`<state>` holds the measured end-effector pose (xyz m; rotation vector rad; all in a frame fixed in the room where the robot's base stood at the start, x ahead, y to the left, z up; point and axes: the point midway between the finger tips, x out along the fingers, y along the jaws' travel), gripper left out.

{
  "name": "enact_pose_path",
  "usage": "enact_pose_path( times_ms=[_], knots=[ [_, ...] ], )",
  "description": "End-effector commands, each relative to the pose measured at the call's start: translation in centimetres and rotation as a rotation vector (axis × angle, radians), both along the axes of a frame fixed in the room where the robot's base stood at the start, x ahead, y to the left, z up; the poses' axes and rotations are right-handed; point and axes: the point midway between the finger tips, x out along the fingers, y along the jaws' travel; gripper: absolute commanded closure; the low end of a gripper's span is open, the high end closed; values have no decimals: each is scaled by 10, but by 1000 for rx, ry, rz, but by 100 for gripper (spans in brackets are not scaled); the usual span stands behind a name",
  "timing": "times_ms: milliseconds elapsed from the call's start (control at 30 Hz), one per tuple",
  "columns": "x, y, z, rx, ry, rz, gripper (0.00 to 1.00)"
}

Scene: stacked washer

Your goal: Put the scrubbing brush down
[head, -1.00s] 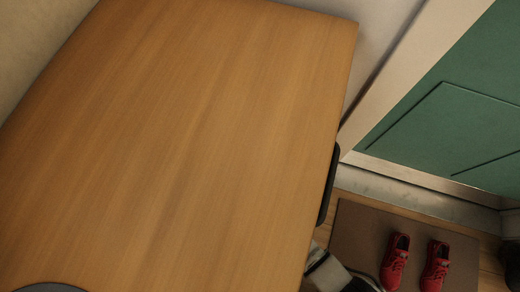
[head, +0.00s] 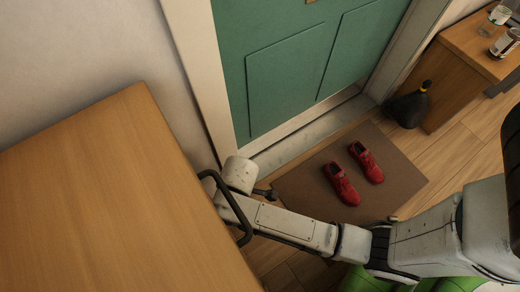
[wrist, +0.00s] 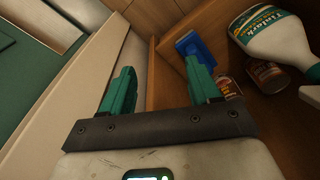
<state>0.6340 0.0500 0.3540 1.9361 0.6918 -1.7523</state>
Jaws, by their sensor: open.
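The scrubbing brush (wrist: 200,46) is blue and shows in the wrist view inside a wooden compartment. It is just beyond the tip of the right finger, which covers its lower part; it is not between the fingers. I cannot tell whether the finger touches it. My gripper (wrist: 158,68) has two teal fingers spread wide apart, with nothing between them. In the head view my arm reaches left to the wooden cabinet's edge; the brush and fingers cannot be made out there.
A spray bottle (wrist: 275,35) and brown cans (wrist: 268,76) share the compartment. The wooden cabinet (head: 100,200) has a black handle (head: 243,222).

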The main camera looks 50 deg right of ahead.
Motion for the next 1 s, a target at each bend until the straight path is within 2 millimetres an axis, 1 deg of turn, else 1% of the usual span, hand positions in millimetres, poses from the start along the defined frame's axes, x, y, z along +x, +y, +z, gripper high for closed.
enact_pose_path(
  times_ms=[33,100,200,300,400,467,700,800,867,967,1000],
  knots=[
    [-16,-30,15,-3,2,-130,38],
    [-38,-62,36,-9,6,-296,38],
    [-68,-97,64,-19,8,-497,38],
    [-90,-117,84,-25,6,-632,38],
    [-102,-126,94,-29,6,-701,38],
    [-105,-128,97,-30,5,-718,38],
    [-104,-128,97,-30,5,-719,38],
    [-104,-128,101,-30,5,-718,38],
    [-104,-128,107,-30,5,-717,38],
    [-104,-128,122,-30,5,-716,38],
    [-104,-128,131,-30,5,-716,38]
  ],
)
